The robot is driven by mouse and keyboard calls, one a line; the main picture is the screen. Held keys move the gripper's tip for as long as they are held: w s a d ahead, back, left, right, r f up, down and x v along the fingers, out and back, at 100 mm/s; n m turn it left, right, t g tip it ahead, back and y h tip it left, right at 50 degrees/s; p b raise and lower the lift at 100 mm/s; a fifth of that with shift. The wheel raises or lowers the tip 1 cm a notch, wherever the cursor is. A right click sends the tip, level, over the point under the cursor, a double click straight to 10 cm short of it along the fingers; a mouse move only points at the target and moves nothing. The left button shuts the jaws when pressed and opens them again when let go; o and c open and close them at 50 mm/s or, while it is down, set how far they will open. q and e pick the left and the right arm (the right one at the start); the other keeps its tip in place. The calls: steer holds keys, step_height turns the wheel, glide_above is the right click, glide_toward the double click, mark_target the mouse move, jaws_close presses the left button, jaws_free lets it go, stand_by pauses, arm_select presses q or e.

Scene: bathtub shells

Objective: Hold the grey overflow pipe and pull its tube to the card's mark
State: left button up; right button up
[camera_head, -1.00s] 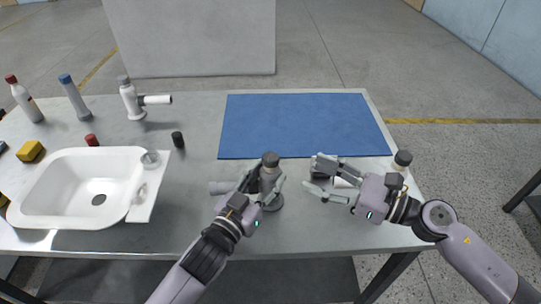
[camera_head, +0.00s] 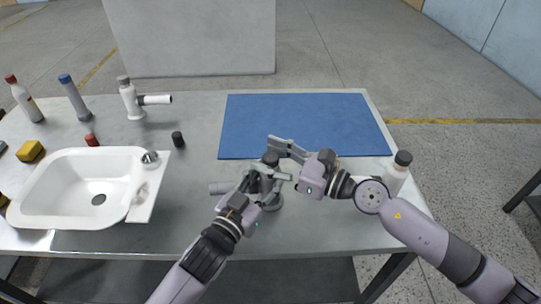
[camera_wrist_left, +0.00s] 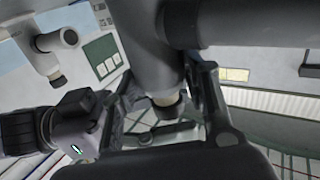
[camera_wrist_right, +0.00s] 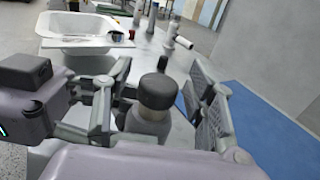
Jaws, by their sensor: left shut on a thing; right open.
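The grey overflow pipe (camera_head: 219,187) stands upright near the front middle of the table, its side arm pointing left. My left gripper (camera_head: 264,181) is shut on its upright body. In the left wrist view the grey body (camera_wrist_left: 155,45) passes between the fingers. My right gripper (camera_head: 277,158) is open around the dark cap (camera_head: 270,158) at the pipe's top. In the right wrist view the cap (camera_wrist_right: 157,90) stands between the spread fingers, with a gap to the right finger. I cannot make out the card or its mark.
A white pipe (camera_head: 395,178) with a dark cap stands at the right edge, close behind my right arm. Another white pipe (camera_head: 132,100) stands at the back left. A white basin (camera_head: 60,165) fills the left. The blue mat (camera_head: 305,120) is clear.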

steer(key=shift+c, duration=0.5)
jaws_close()
stand_by(0.4)
